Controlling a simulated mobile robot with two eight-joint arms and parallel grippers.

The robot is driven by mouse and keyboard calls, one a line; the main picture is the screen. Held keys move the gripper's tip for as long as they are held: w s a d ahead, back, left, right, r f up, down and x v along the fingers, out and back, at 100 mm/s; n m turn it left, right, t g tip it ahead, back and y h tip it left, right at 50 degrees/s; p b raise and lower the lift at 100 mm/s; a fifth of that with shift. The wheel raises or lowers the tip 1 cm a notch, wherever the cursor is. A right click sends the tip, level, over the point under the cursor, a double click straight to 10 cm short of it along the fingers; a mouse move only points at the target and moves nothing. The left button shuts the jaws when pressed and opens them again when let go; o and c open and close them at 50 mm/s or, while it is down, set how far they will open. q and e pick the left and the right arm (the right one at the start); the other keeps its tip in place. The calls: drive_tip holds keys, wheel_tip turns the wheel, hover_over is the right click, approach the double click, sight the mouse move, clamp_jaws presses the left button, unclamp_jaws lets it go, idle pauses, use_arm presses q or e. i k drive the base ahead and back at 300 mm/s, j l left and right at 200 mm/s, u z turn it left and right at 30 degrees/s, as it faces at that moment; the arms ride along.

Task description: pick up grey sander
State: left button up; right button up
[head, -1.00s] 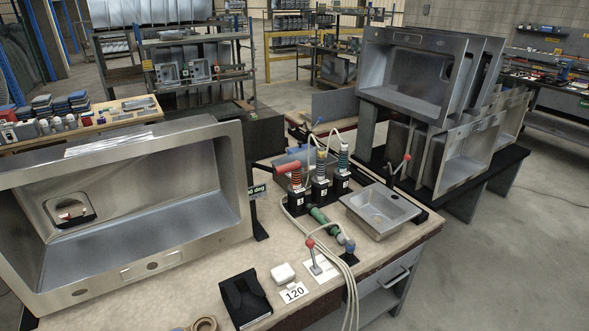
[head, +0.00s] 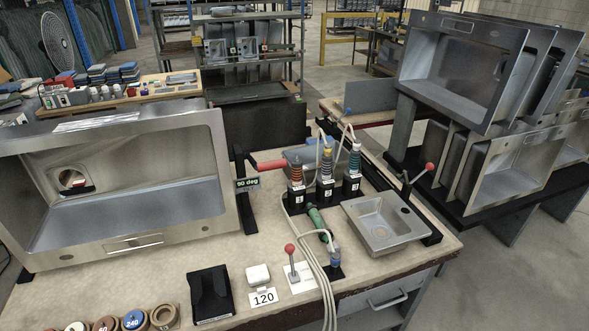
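No tool is plainly marked as the grey sander, and I cannot tell which one it is. Several air tools are near the middle of the workbench (head: 205,262). Three stand upright in black numbered holders: one with a red coil (head: 297,172), one with a yellow top (head: 326,165) and one with a blue-grey top (head: 355,163). A red-handled tool (head: 271,164) points left behind the first. A green-handled tool (head: 317,219) lies tilted in front of them. Neither of my grippers is in view.
A large steel sink (head: 130,225) stands at left and a small sink (head: 385,226) at right. A black holder (head: 210,297), a white block (head: 257,275), a red-knobbed lever (head: 291,262) and abrasive rolls (head: 135,320) lie in front. Hoses hang over the front edge.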

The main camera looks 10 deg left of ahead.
sight(326, 179)
drive_tip(key=i+l+u, duration=0.15)
drive_tip(key=u, duration=0.2)
drive_tip(key=i+l+u, duration=0.1)
drive_tip(key=l+u, duration=0.5)
drive_tip(key=u, duration=0.15)
drive_tip(key=i+l+u, duration=0.1)
drive_tip(key=l+u, duration=0.4)
drive_tip(key=l, duration=0.15)
drive_tip(key=l+u, duration=0.45)
drive_tip(key=l, duration=0.25)
